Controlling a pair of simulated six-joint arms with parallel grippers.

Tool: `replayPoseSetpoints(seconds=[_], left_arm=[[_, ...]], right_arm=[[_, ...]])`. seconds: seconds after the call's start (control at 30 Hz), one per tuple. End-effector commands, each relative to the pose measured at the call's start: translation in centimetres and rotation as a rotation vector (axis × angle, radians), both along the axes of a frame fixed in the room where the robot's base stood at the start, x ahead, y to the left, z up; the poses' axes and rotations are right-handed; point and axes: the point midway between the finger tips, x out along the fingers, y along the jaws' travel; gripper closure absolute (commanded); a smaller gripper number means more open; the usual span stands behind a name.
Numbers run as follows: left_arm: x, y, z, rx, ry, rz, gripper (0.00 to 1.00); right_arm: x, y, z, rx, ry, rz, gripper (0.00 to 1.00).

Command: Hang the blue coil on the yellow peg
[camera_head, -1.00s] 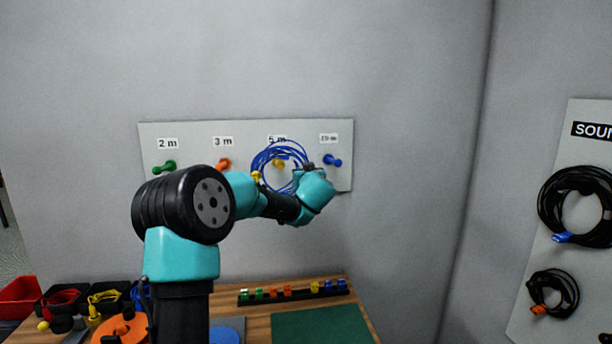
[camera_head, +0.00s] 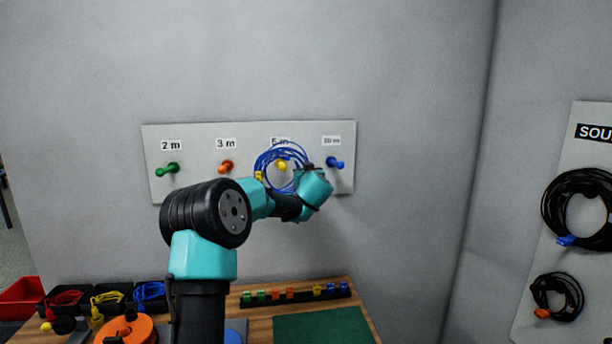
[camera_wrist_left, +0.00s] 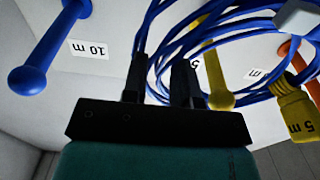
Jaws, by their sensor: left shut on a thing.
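The blue coil (camera_head: 264,157) is in front of the peg board, held by my left gripper (camera_head: 307,167). In the left wrist view the blue coil (camera_wrist_left: 232,22) lies between the two dark fingers of my left gripper (camera_wrist_left: 160,80). A yellow tag (camera_wrist_left: 295,108) marked 5 m hangs from the coil. The yellow peg (camera_head: 282,166) shows inside the coil's ring in the head view. In the wrist view the yellow peg (camera_wrist_left: 215,75) points toward the camera among the strands; I cannot tell whether the ring is around it. My right gripper is not in view.
The board (camera_head: 200,184) also has a green peg (camera_head: 168,168), an orange peg (camera_head: 226,166) and a blue peg (camera_head: 335,163) close to my left gripper. Below is a wooden table (camera_head: 262,325) with a green mat (camera_head: 325,325) and bins of cables. Black coils (camera_head: 580,210) hang at right.

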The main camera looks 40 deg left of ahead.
Motion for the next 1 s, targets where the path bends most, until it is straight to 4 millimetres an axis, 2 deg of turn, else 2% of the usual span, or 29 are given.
replayPoseSetpoints(seconds=[1.0], left_arm=[[3.4,4.3,-0.8,0.001,-0.001,0.001,1.0]], right_arm=[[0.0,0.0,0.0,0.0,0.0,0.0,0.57]])
